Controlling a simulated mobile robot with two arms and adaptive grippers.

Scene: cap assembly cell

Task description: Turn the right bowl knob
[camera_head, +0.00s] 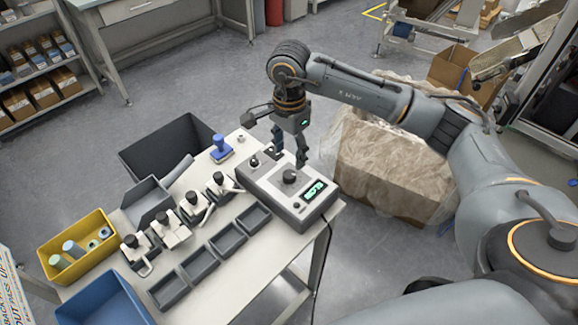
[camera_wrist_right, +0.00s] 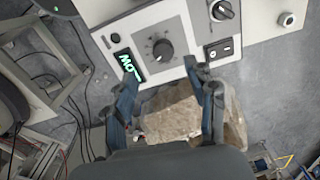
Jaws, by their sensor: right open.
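A grey control box (camera_head: 262,188) sits at the right end of the white table. A black round knob (camera_head: 290,176) stands on its top beside a green lit display (camera_head: 315,192). In the right wrist view the same knob (camera_wrist_right: 162,49) has a dial scale around it. A second black knob (camera_head: 254,162) sits on the box further left and also shows in the right wrist view (camera_wrist_right: 222,10). No label tells which bowl each serves. My right gripper (camera_head: 289,157) points down above the box, open and empty. Its fingertips (camera_wrist_right: 158,64) straddle the first knob's side, apparently without touching it.
A black rocker switch (camera_wrist_right: 220,49) lies close to the right finger. A blue-handled stamp-like object (camera_head: 221,149) and a row of small clamps and grey trays (camera_head: 227,235) stand left of the box. A wrapped carton (camera_head: 385,175) is behind the table's right edge.

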